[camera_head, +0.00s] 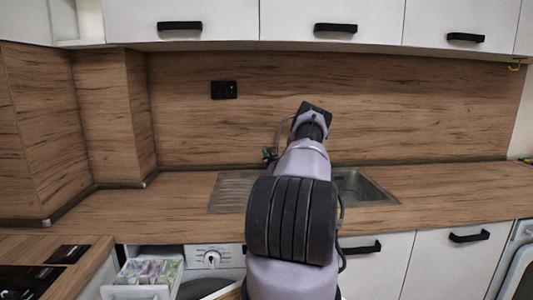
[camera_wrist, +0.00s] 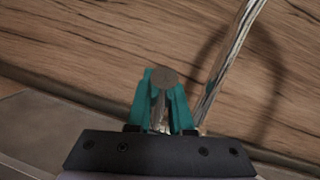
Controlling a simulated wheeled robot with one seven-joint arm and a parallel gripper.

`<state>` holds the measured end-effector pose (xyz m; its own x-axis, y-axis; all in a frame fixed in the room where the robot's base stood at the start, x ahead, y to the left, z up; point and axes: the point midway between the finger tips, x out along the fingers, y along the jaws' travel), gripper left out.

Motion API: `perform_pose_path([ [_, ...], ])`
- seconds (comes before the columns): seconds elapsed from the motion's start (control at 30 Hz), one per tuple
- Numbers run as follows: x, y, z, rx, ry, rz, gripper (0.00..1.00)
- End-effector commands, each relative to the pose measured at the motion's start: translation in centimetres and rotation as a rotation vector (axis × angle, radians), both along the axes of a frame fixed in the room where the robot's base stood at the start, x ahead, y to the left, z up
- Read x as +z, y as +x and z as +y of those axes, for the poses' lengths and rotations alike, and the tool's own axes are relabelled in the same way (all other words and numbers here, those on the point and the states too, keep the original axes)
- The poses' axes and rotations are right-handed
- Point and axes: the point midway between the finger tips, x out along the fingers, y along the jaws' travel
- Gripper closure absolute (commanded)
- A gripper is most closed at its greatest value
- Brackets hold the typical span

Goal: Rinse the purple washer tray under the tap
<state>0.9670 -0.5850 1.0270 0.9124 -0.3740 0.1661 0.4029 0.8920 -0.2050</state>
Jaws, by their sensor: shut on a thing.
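My gripper (camera_wrist: 160,105) has teal fingers, shut on a small grey round-topped piece that looks like the tap handle (camera_wrist: 165,78). It is beside the shiny tap pipe (camera_wrist: 222,65), in front of the wood splashback. In the head view the teal fingertips (camera_head: 269,155) show at the tap (camera_head: 283,130), left of my arm. A pulled-out tray (camera_head: 140,292) with a white front shows at lower left, beside the washer's dial panel (camera_head: 213,257). Purple and green patches show in it; I cannot tell whether they are its lining or contents. Any water is not visible.
The sink (camera_head: 362,188) is partly hidden behind my arm, with a ribbed drainer (camera_head: 231,190) on its left. The wooden worktop (camera_head: 450,182) is clear to the right. A black hob (camera_head: 30,278) is at lower left. White wall cupboards (camera_head: 200,20) hang above.

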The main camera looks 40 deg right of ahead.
Motion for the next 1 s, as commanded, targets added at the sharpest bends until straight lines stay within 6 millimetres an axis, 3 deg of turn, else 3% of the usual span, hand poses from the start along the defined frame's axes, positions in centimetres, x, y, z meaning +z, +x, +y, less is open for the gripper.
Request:
perform_pose_path([
  [0.53, -0.32, -0.78, 0.47, 0.0, -0.057, -0.095, 1.0],
  [0.57, -0.32, -0.78, 0.47, 0.0, -0.056, -0.095, 0.77],
  [0.63, -0.32, -0.78, 0.47, 0.0, -0.056, -0.095, 0.51],
  [1.0, -0.39, -1.02, 0.55, 0.0, -0.055, -0.095, 0.51],
])
